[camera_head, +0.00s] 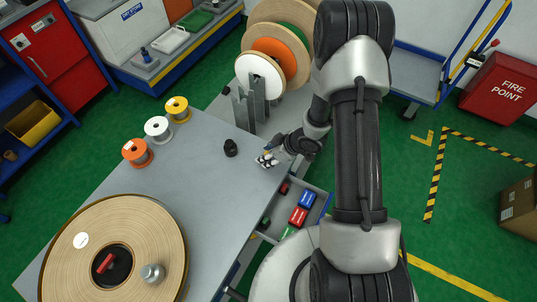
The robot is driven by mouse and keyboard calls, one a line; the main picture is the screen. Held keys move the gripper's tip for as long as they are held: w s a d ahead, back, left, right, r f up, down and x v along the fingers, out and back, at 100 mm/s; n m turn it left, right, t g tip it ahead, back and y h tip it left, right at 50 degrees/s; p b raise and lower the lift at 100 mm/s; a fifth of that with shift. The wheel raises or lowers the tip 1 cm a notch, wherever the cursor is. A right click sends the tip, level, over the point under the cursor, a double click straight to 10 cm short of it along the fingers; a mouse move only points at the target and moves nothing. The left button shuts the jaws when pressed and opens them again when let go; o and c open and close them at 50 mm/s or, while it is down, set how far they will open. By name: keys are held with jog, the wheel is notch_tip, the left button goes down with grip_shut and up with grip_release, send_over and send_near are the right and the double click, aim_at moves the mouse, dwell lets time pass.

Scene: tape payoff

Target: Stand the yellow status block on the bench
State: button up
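My gripper (267,160) is low over the right edge of the grey bench (215,170), just above the open drawer (318,207). A small yellow-orange patch shows beside its fingers; I cannot tell whether it is the yellow status block or part of the gripper. The fingers are too small to show whether they are open or shut. In the drawer lie a blue block (307,199), a red block (299,216) and a green block (288,232). No yellow block is clearly visible there; my arm hides part of the drawer.
A black knob-like piece (231,148) stands left of my gripper. Orange (137,153), white (158,129) and yellow (178,109) spools line the bench's left edge. A large tape reel (150,225) covers the near end. Upright reels (275,58) stand behind on grey brackets. The bench middle is clear.

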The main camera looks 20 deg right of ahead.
jog(key=shift+o, duration=0.4)
jog(key=shift+r, duration=0.15)
jog(key=s+d+r+m+t+h+p, duration=0.1)
jog(key=s+d+r+m+h+p, duration=0.2)
jog(key=r, duration=0.8)
jog(key=d+r+h+p, duration=0.15)
jog(key=d+r, duration=0.35)
jog(key=r, duration=0.7)
jog(key=s+d+r+m+t+h+p, duration=0.1)
jog(key=s+d+r+m+h, duration=0.15)
jog(key=r, duration=0.85)
jog(key=s+a+r+m, duration=0.1)
jog(key=s+a+r, duration=0.2)
jog(key=s, duration=0.3)
jog(key=s+a+r+m+g+y, duration=0.1)
jog(key=s+a+r, duration=0.1)
jog(key=s+a, duration=0.2)
jog(key=s+a+r+m+g+y, duration=0.1)
jog(key=s+a+r, duration=0.2)
jog(key=s, duration=0.5)
jog(key=shift+s+a+r, duration=0.3)
jog(key=shift+a+r, duration=0.05)
jog(key=shift+a, duration=0.1)
jog(key=shift+m, duration=0.25)
